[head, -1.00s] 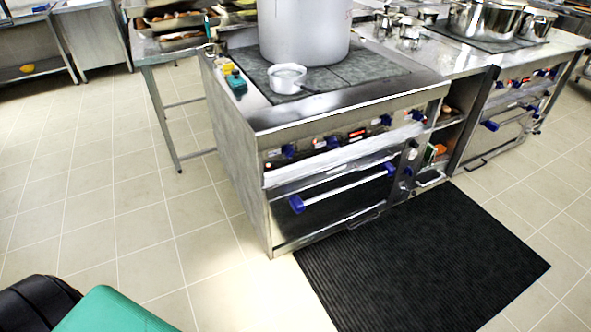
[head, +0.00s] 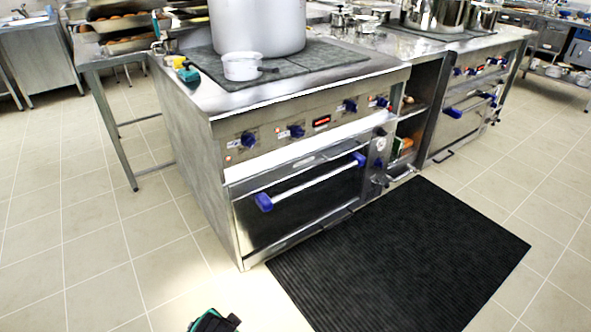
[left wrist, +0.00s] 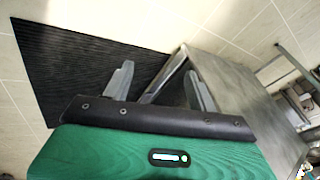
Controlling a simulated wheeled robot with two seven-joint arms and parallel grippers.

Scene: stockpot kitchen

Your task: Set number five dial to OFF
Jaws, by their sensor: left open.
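The stove front carries a row of blue dials: one at the left end (head: 248,139), one beside it (head: 297,131), and two further right (head: 350,105) (head: 382,101). Another blue dial (head: 378,163) sits lower, on the column right of the oven door. Number labels are too small to read, so I cannot tell which is number five. My left gripper (left wrist: 157,88) is open and empty in the left wrist view, its two fingers apart near the steel side of the stove. A green and black part of my arm shows at the bottom of the head view. My right gripper is out of view.
The oven door handle (head: 312,183) with blue ends juts out below the dials. A large pot (head: 258,28) and a small white pan (head: 243,67) stand on the stove top. A black ribbed mat (head: 400,255) lies in front; the tiled floor at left is clear.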

